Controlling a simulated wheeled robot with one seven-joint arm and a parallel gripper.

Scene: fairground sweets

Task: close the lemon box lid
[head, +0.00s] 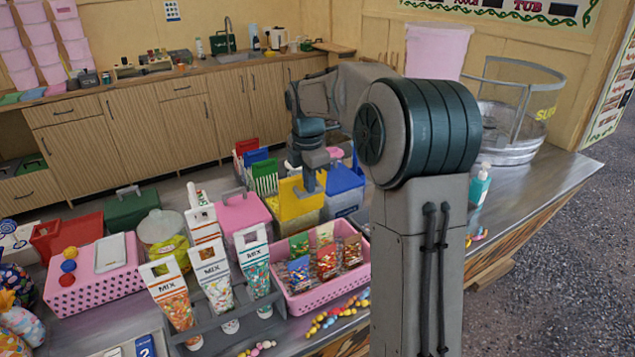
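The lemon box seems to be the yellow-lidded box (291,207) in the row of coloured boxes in the middle of the counter. Its yellow lid seems to stand raised, with my gripper (313,185) right at its upper edge. My arm comes in from the right above it. The fingertips are small and partly hidden against the yellow, so I cannot tell whether they touch the lid or are open or shut.
A blue box (343,182) stands close to the right of the yellow one. A pink box (240,212) stands to its left, and red, blue and green lids stand behind. A pink basket of sweet bags (300,302) and a rack of MIX cones (213,285) are in front.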

